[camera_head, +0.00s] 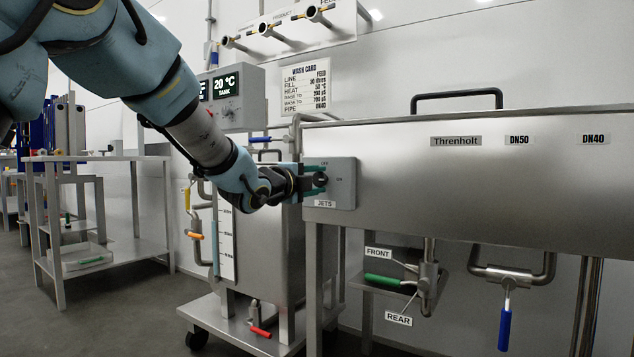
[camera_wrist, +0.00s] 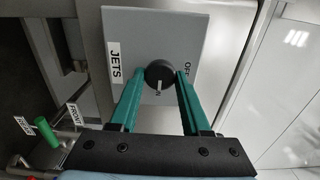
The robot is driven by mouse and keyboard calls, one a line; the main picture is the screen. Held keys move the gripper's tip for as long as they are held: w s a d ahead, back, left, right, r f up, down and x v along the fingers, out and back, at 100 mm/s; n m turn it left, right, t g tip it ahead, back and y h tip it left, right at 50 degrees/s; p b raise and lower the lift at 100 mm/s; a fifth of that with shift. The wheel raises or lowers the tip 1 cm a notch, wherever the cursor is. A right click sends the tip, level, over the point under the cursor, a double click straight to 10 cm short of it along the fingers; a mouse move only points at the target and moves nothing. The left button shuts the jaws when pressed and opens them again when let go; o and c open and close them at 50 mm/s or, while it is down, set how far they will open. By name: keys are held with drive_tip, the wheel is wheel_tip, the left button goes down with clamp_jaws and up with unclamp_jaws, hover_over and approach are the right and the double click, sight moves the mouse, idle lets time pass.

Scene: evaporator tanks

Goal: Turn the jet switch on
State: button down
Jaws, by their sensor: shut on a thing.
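The jet switch is a round black knob (camera_wrist: 160,74) on a grey box (camera_head: 345,184) labelled JETS, at the left end of the large steel tank. In the wrist view, OFF is printed to the knob's right and ON below it. A short white mark on the knob appears to face the ON side. My gripper (camera_head: 321,180) reaches the box from the left. Its two green fingers (camera_wrist: 158,82) lie on either side of the knob and are shut on it. The fingers partly hide the box face in the head view.
The steel tank (camera_head: 480,180) fills the right side. Below it are a green-handled valve (camera_head: 384,281) between FRONT and REAR labels and a blue-handled valve (camera_head: 504,320). A wheeled cart (camera_head: 240,322) stands under my arm. A display box (camera_head: 238,98) hangs behind.

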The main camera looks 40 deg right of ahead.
drive_tip(key=shift+c, duration=2)
unclamp_jaws()
drive_tip(key=p+v, duration=0.2)
drive_tip(key=v, duration=0.9)
